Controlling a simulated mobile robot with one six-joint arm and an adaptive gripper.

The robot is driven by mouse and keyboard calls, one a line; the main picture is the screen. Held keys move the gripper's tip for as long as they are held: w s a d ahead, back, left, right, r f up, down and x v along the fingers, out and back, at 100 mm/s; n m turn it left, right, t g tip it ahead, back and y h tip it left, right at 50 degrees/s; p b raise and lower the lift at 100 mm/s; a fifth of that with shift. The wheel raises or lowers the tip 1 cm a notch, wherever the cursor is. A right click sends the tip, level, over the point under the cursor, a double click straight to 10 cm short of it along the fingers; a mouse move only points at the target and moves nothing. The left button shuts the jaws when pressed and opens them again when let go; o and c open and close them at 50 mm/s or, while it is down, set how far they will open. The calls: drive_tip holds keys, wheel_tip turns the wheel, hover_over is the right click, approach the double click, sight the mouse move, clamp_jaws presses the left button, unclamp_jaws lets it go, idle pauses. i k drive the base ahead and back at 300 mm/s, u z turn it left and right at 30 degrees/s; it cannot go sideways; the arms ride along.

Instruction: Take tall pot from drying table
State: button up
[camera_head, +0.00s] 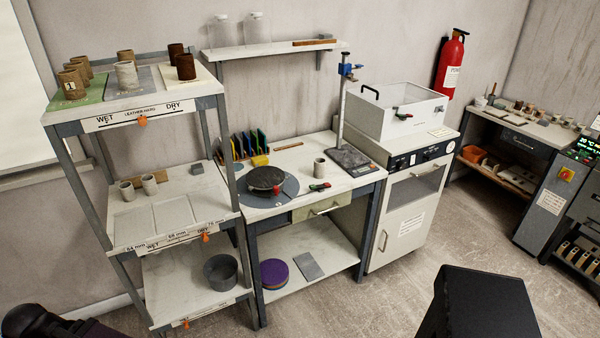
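The drying table appears to be the grey-framed shelf rack (213,90) on the left, its top edge labelled WET, LEATHER-HARD and DRY. Several brown pots (72,85) stand on the green WET area at top left. A paler pot (127,75) stands in the middle area. Two dark brown pots, one nearer (186,67) and one farther (176,52), stand towards the DRY end. Two shorter pots (149,184) stand on the middle shelf. I cannot tell which pot is the tall one. My gripper is not recognisable in this view.
A workbench with a dark round wheel (266,179) and a small pot (319,168) stands right of the rack. A white cabinet (408,205) with a clear-sided box (395,112) follows. A grey basin (220,271) sits on the rack's lowest shelf. The front floor is partly clear.

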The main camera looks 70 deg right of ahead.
sight(320, 165)
drive_tip(key=u, duration=0.8)
drive_tip(key=k, duration=2.3)
drive_tip(key=z, duration=1.5)
